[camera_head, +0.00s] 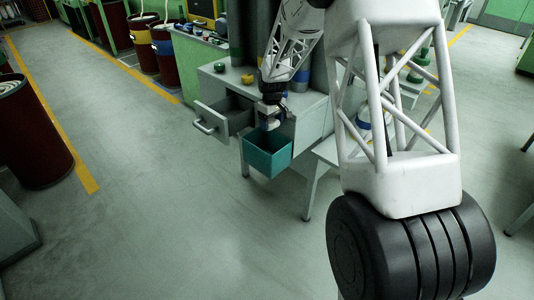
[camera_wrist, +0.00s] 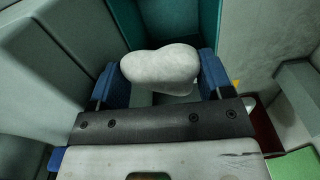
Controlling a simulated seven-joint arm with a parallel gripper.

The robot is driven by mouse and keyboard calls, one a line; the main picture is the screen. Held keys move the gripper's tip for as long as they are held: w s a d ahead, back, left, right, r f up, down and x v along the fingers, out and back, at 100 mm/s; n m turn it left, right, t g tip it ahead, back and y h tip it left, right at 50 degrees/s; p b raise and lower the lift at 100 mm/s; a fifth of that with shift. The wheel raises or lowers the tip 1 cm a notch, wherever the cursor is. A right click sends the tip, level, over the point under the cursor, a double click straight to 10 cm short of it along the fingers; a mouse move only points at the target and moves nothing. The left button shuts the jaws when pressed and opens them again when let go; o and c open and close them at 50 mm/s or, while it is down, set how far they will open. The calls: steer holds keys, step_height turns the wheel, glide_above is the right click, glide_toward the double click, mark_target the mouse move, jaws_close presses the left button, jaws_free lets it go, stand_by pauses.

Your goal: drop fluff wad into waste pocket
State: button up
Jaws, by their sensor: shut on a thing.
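The fluff wad (camera_wrist: 160,66) is a pale grey-white, lumpy lobed piece. It sits between the blue fingers of my gripper (camera_wrist: 160,78), which is shut on it. The waste pocket is a teal open-topped box (camera_head: 264,158) at the front of the grey cabinet. Its teal inner wall also shows in the wrist view (camera_wrist: 200,25), behind and beyond the wad. In the head view my gripper (camera_head: 269,124) is over the pocket's opening, close to its rim. The wad is too small there to make out clearly, and the pocket's floor is mostly hidden.
An open drawer (camera_head: 222,118) with a handle sticks out of the grey cabinet (camera_head: 311,118) just left of the pocket. Small yellow (camera_head: 247,79) and green (camera_head: 219,67) items stand on the cabinet top. The floor (camera_head: 150,215) in front is clear.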

steer(key=shift+f, duration=2.65)
steer(key=o, duration=0.9)
steer(key=shift+r, duration=0.15)
steer(key=shift+w+r, duration=0.1)
steer(key=shift+r, duration=3.85)
